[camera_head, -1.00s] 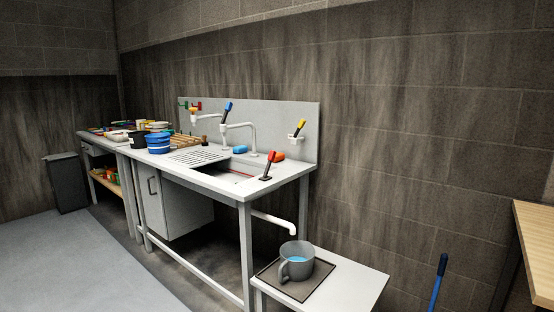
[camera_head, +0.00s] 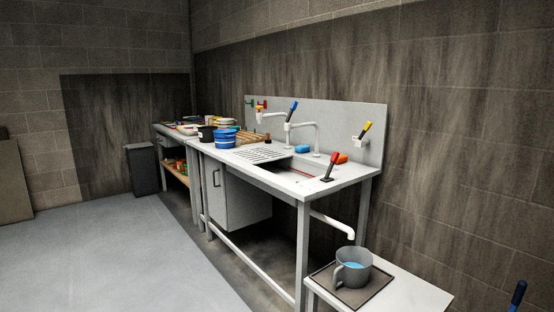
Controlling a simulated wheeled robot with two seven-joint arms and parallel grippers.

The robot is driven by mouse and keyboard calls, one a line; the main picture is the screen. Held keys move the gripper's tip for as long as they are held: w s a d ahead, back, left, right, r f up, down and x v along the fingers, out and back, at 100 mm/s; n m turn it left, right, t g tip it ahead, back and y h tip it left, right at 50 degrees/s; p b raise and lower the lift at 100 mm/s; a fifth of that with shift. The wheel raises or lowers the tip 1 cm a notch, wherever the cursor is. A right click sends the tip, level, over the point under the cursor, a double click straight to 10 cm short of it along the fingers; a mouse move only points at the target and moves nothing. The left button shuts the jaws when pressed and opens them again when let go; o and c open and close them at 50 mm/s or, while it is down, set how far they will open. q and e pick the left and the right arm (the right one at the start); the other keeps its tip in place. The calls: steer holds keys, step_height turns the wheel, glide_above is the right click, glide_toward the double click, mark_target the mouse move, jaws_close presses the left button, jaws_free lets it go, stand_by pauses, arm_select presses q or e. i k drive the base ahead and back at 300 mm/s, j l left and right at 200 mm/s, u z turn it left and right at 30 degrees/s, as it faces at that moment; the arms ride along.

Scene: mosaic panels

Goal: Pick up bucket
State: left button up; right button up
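A blue bucket (camera_head: 225,138) stands upright on the left part of the white sink bench (camera_head: 290,178), beside a black container (camera_head: 206,134). A grey bucket-like vessel with a handle (camera_head: 352,272) and blue contents stands on a dark tray (camera_head: 343,293) on a low white table (camera_head: 415,294) at the lower right. The pictures do not show which of these the task means. Neither of my grippers is in view.
The sink bench carries taps, brushes and sponges along the wall. A dark bin (camera_head: 143,168) stands on the floor left of the bench. A blue handle (camera_head: 517,294) shows at the lower right. The grey floor (camera_head: 130,250) at left is clear.

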mark_target(224, 138)
steer(key=i+j+u, duration=0.6)
steer(key=i, duration=0.3)
steer(key=i+j+u, duration=0.3)
steer(key=i, duration=0.15)
steer(key=i+u, duration=0.3)
steer(key=i, duration=0.2)
steer(key=i+z, duration=0.1)
steer(key=i, duration=1.7)
steer(key=i+z, duration=0.35)
steer(key=i+j+z, duration=0.15)
steer(key=i+z, duration=0.2)
steer(key=i+j+z, duration=0.4)
steer(key=i+l, duration=0.1)
